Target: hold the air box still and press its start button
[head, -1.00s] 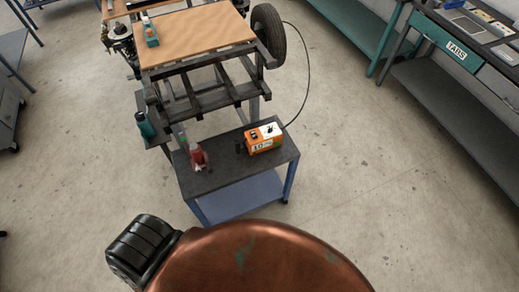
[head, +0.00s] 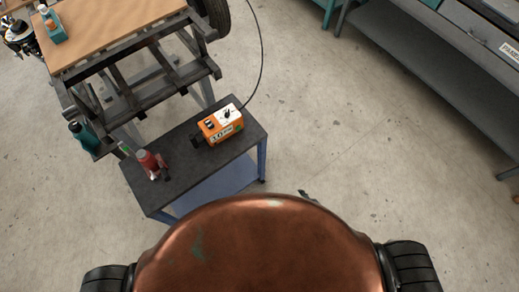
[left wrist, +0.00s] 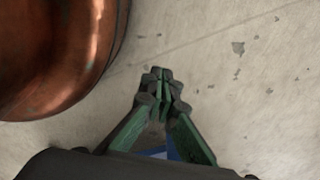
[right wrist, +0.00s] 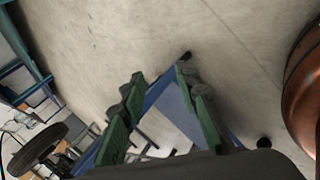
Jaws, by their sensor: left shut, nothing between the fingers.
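The air box (head: 219,124) is orange with a white top panel and dark controls, and it stands upright on the dark top of a small blue cart (head: 185,180). Which control is the start button is too small to tell. In the head view a dark tip of my right gripper (head: 308,196) shows past my copper body, apart from the box. In the right wrist view the right gripper (right wrist: 160,74) has its green fingers spread and empty. In the left wrist view the left gripper (left wrist: 160,84) has its fingers together over bare floor. Neither gripper touches the box.
A red bottle-shaped item (head: 151,163) stands left of the box on the cart. A black hose (head: 261,50) runs up from the box. A steel frame with a wooden top (head: 110,30) and wheel stands behind. A grey bench (head: 440,80) is at right; floor between is clear.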

